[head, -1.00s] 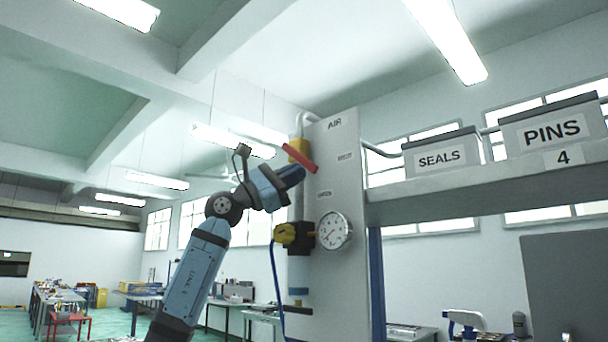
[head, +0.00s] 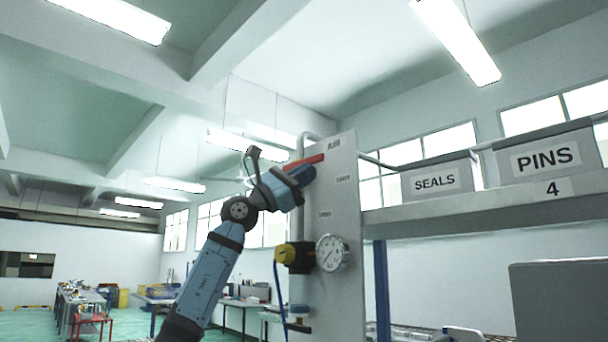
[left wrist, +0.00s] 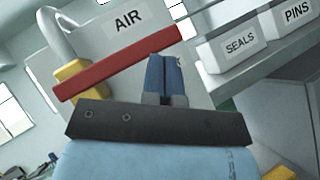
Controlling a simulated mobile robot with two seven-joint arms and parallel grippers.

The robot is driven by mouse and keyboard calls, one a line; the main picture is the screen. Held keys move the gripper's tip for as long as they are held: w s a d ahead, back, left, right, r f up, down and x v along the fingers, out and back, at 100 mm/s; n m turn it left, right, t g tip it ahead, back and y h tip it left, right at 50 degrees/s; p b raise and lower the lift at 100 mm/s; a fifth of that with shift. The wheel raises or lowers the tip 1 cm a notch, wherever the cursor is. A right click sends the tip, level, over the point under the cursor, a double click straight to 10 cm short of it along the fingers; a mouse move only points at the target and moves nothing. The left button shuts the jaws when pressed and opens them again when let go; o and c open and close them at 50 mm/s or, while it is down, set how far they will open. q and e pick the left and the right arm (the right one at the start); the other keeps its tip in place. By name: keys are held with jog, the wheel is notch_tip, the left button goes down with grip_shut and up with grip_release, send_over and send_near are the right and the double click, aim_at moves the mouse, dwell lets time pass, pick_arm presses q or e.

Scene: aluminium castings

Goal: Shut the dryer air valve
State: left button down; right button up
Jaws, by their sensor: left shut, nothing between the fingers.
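The air valve's red lever (head: 306,161) sits high on the left side of the grey panel marked AIR. It lies crosswise to the vertical pipe, its right end slightly raised in the head view. My left gripper (head: 308,173) is just below the lever's right part, shut and empty. In the left wrist view the red lever (left wrist: 130,72) runs up to the right, with the yellow valve body (left wrist: 82,80) at its left end. The blue fingertips (left wrist: 165,62) are together beside the lever; I cannot tell whether they touch it. My right gripper is not in view.
A round gauge (head: 332,253) and a yellow-and-black regulator (head: 290,255) are lower on the panel (head: 345,200). A blue hose hangs below the regulator. To the right, a shelf (head: 480,215) holds the SEALS bin (head: 436,181) and PINS bin (head: 545,158).

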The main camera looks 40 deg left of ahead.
pick_arm(q)
jog(key=shift+r, duration=0.25)
dwell(0.4)
jog(key=s+f+b, duration=0.7)
jog(key=f, duration=0.4)
jog(key=shift+a, duration=0.2)
jog(key=shift+f, duration=0.1)
